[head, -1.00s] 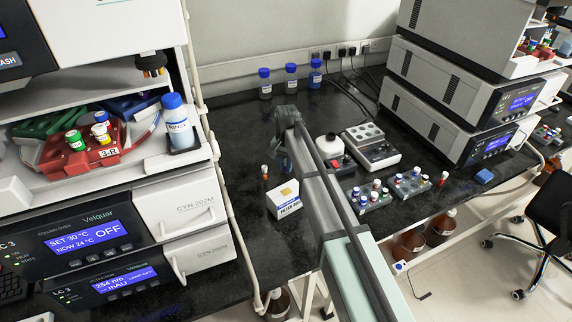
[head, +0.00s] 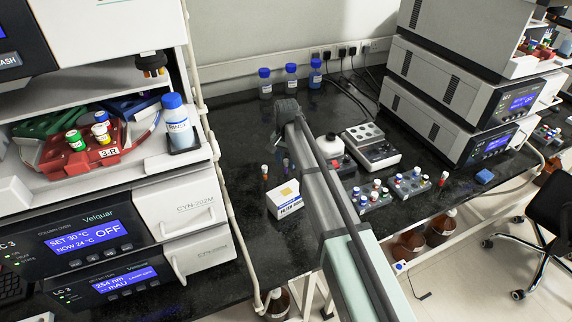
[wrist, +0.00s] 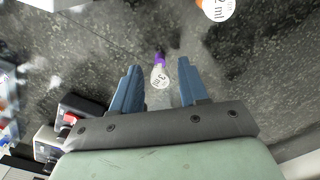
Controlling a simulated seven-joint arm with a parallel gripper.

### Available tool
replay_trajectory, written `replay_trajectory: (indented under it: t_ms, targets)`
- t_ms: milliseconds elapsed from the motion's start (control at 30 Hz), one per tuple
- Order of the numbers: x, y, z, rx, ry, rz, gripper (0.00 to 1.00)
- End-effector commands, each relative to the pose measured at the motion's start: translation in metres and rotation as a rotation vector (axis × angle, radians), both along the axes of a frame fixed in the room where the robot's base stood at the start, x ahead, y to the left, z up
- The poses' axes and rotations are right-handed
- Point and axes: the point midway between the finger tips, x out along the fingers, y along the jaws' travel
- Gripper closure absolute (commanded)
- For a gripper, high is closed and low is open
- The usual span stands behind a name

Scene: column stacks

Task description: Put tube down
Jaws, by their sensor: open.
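A tube with a purple cap (head: 285,166) stands on the black bench, partly beside my arm in the head view. In the wrist view the purple-capped tube (wrist: 160,74) shows its white round face, lined up between my two blue fingers. My gripper (wrist: 160,68) is open, with a gap between each finger and the tube. In the head view my own arm hides most of my gripper.
An orange-capped tube (head: 265,172) stands just left of the purple one. A white filter box (head: 285,200) is in front of both. Racks of capped tubes (head: 374,196) and a grey block device (head: 371,148) stand to the right. Bare bench lies behind, before the blue-capped bottles (head: 290,76).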

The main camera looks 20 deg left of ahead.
Motion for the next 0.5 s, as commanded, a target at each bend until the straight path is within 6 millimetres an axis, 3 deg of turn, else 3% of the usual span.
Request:
replay_trajectory:
  t_ms: [300,500]
  targets:
    - [0.001,0.0,0.06,0.001,-0.001,0.0,0.56]
    - [0.0,0.0,0.086,0.0,0.0,0.0,0.56]
